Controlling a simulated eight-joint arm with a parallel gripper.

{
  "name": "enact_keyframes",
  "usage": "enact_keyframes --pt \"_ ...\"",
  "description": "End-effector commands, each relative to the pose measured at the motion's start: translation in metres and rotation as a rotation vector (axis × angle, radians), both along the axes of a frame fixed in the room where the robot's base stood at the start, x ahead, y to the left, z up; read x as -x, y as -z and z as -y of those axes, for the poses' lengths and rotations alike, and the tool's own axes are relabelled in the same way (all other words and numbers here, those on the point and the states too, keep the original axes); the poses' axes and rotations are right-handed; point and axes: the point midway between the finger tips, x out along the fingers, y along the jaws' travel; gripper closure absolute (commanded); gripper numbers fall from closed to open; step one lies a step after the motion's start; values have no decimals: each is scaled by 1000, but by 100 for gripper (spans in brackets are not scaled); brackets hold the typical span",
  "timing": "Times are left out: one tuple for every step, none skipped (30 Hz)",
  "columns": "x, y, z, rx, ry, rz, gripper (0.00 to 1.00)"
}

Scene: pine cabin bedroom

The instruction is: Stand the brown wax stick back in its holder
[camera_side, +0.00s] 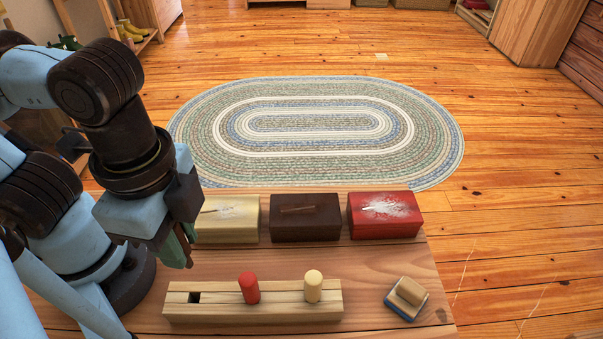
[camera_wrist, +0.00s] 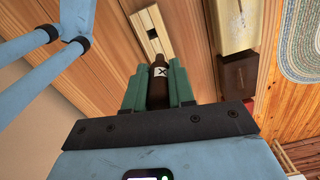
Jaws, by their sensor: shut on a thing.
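The brown wax stick (camera_wrist: 158,88) is held between the green fingers of my gripper (camera_wrist: 158,92); a white patch with an X shows on it. In the side view my gripper (camera_side: 183,246) is at the left, above the table and behind the left end of the holder. The pale wooden holder (camera_side: 270,311) lies along the front of the table. A red stick (camera_side: 249,288) and a cream stick (camera_side: 313,286) stand upright in it. A dark empty square hole (camera_side: 194,298) shows near its left end. In the wrist view the holder (camera_wrist: 140,22) lies beyond the stick.
A cream box (camera_side: 230,225), a dark brown box (camera_side: 305,220) and a red box (camera_side: 384,218) stand in a row at the back of the table. A small block with a blue base (camera_side: 407,298) lies at the right. Bare tabletop (camera_side: 345,262) lies between boxes and holder.

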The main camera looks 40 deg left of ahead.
Motion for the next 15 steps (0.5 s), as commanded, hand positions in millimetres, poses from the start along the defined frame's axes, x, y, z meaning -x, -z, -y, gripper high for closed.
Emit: enact_keyframes --pt "7 3 0 0 30 0 100" --pt "9 4 0 0 41 0 100" --pt "12 5 -1 0 54 0 100" --pt "14 6 -1 0 61 0 100" --pt "15 6 -1 0 67 0 100" --pt "16 7 -1 0 72 1 100" --pt "17 7 -1 0 74 0 100" --pt "17 7 -1 0 75 0 100" --pt "17 7 -1 0 76 0 100" --pt "17 7 -1 0 76 0 100" --pt "17 7 -1 0 75 0 100" --pt "17 7 -1 0 75 0 100" --pt "17 7 -1 0 75 0 100" --pt "17 7 -1 0 75 0 100" --pt "17 7 -1 0 75 0 100"
